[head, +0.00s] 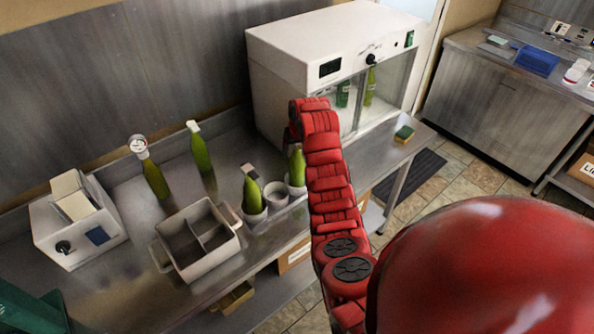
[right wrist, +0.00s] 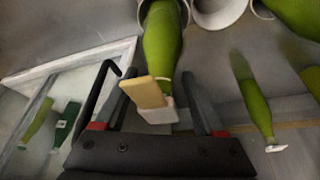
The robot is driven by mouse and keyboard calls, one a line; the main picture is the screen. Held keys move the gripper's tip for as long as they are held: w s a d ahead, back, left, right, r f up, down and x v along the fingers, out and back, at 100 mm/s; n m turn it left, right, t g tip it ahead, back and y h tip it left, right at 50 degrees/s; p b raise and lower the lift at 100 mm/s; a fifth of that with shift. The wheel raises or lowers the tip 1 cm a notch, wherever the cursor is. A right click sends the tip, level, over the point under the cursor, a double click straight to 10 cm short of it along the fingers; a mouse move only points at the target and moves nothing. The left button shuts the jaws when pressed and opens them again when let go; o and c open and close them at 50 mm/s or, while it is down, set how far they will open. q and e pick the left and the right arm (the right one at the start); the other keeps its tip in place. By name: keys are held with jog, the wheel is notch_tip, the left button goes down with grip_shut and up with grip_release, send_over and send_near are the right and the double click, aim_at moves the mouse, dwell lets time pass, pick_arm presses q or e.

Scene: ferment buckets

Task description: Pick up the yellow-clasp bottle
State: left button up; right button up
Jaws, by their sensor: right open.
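The yellow-clasp bottle is green and stands in a white cup; in the right wrist view its body (right wrist: 162,42) and its yellow block-like clasp (right wrist: 145,92) show clearly. In the head view what appears to be the same bottle (head: 297,168) is partly covered by my red right arm, and its clasp is hidden. My right gripper (right wrist: 158,85) is open, with one black finger on each side of the bottle's neck and clasp. I cannot tell whether either finger touches it. In the head view the gripper's jaws are hidden by the arm. My left gripper is not in view.
Another green bottle (head: 252,195) stands in a cup beside an empty cup (head: 275,198). Two bottles (head: 152,178) (head: 202,155) stand farther left, behind a divided bin (head: 196,262). A white glass-fronted cabinet (head: 300,60) holds bottles behind the arm. A sponge (head: 404,134) lies at the counter's right.

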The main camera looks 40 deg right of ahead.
grip_shut()
jog(key=shift+f, duration=0.1)
dwell(1.2)
